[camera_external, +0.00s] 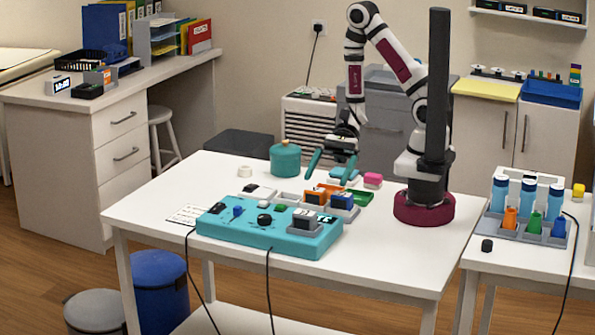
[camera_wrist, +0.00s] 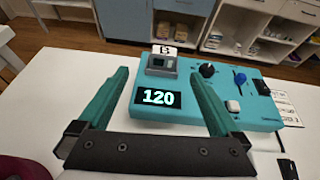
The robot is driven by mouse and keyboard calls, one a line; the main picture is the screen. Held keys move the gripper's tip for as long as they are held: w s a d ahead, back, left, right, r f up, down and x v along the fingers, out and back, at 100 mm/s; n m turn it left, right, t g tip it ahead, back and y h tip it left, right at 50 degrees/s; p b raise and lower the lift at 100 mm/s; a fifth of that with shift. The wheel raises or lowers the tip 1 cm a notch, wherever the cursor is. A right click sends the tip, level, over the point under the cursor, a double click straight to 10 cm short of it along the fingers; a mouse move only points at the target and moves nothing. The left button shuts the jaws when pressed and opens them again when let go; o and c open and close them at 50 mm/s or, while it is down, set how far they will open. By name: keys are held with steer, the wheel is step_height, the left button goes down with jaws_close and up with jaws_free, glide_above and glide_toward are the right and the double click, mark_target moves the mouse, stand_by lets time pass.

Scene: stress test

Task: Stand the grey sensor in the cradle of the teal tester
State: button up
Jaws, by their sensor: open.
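The teal tester (camera_external: 250,232) lies on the white table, with knobs on top. In the wrist view the tester (camera_wrist: 215,88) has a lit display (camera_wrist: 158,98) reading 120. A grey sensor (camera_wrist: 163,58) with a white label marked with a dark letter stands upright in the grey cradle (camera_wrist: 162,71) at the tester's far edge. The sensor (camera_external: 305,215) also shows at the tester's right end in the external view. My gripper (camera_external: 332,165) is open and empty, above the table behind the tester. Its teal fingers (camera_wrist: 161,72) are apart, with nothing between them.
Behind the tester, a tray holds an orange block (camera_external: 316,196) and a blue block (camera_external: 342,200). A green tray (camera_external: 358,197), a pink block (camera_external: 373,180), a teal pot (camera_external: 285,159) and a tape roll (camera_external: 245,171) are nearby. Cables hang off the front edge.

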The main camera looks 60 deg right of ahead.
steer(key=s+d+r+n+g+h, duration=0.3)
steer(key=s+d+r+n+h, duration=0.3)
steer(key=r+n, duration=0.25)
steer(key=s+d+r+n+t+h, duration=0.1)
steer(key=s+d+n+t+h, duration=0.1)
steer(key=d+h, duration=0.3)
steer(key=d+n+t, duration=0.1)
steer(key=d, duration=0.2)
steer(key=shift+r+h, duration=0.3)
steer(key=shift+r, duration=0.1)
stand_by(0.4)
